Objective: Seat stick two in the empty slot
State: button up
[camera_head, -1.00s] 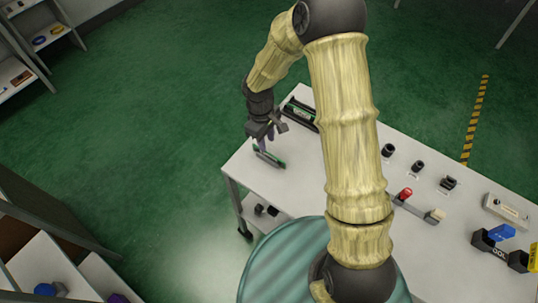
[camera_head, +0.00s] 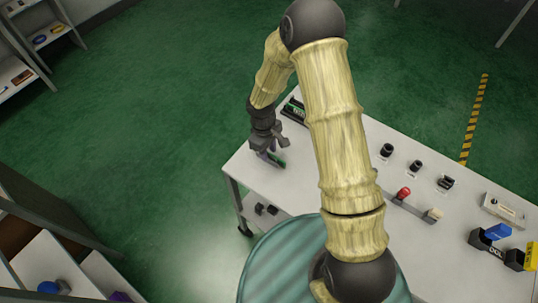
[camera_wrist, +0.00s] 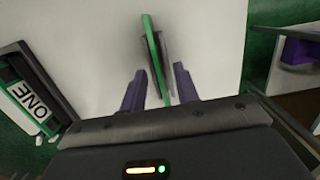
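A thin green-edged stick with a dark side (camera_wrist: 150,45) lies on the white table, below my gripper; no number shows on it. It also shows in the head view (camera_head: 279,161), partly hidden by the gripper. My gripper (camera_wrist: 159,88) is open. Its two purple fingers stand apart on either side of the stick's near end, with gaps visible. In the head view my gripper (camera_head: 270,153) is low over the table. A dark holder with a green and white piece marked ONE (camera_wrist: 30,95) is at left in the wrist view.
The white table (camera_head: 330,245) also carries several small black parts (camera_head: 415,166), a red-knobbed lever (camera_head: 403,193) and dark blocks with a blue piece (camera_head: 497,231) on the right. Bare table surrounds the stick. Shelves stand at the left.

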grip_shut()
dwell(0.3)
notch_tip(320, 180, up, 10)
jog(key=b, duration=0.1)
dwell(0.4)
dwell(0.5)
